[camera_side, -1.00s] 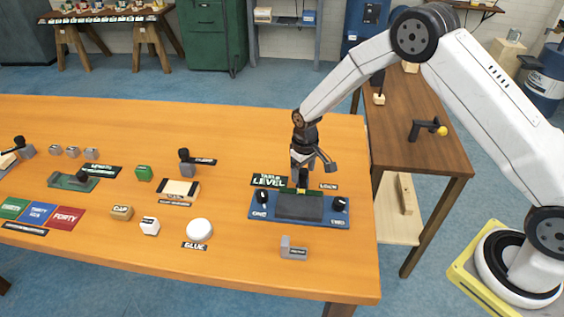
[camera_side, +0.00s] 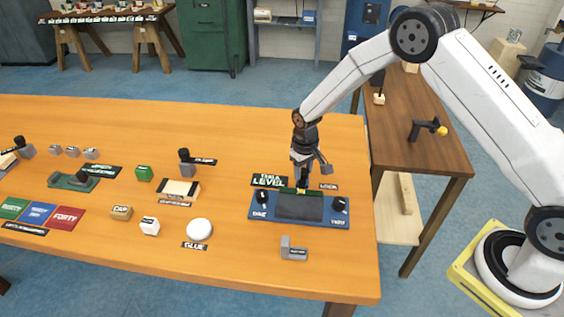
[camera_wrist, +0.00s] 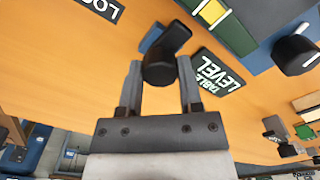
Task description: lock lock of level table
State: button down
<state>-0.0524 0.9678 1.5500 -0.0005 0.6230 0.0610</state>
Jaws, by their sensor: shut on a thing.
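The level table is a blue base (camera_side: 262,217) with a dark grey plate (camera_side: 298,207) and a black knob at either end, the left one (camera_side: 262,197) and the right one (camera_side: 340,204). A green bar with a yellow part (camera_wrist: 222,14) runs along its back edge in the wrist view. The lock is a black lever (camera_wrist: 167,50) beside that edge. My gripper (camera_wrist: 160,75) has its fingers on both sides of the lever's rounded end and is shut on it. In the side view my gripper (camera_side: 303,180) points down behind the plate and mostly hides the lever.
The signs TABLE LEVEL (camera_side: 268,181) and LOCK (camera_side: 328,186) lie behind the base. A grey block (camera_side: 293,250) lies in front of it. A white dome (camera_side: 199,229) and several small blocks stand to the left. Bare table lies between them.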

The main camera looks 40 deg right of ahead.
aim_at(305, 172)
jog(key=shift+c, duration=1.3)
grip_release()
jog(key=shift+r, duration=3.95)
jog(key=shift+s+r, duration=0.2)
jog(key=s+d+r+t, duration=0.1)
jog(key=s+r, duration=0.2)
jog(key=s, duration=0.7)
jog(key=s+d+r+t, duration=0.1)
jog(key=s+r, duration=0.3)
jog(key=s, duration=0.7)
jog(key=shift+s+d+r+t, duration=0.15)
jog(key=shift+s+d+t, duration=0.1)
jog(key=shift+d+t, duration=0.05)
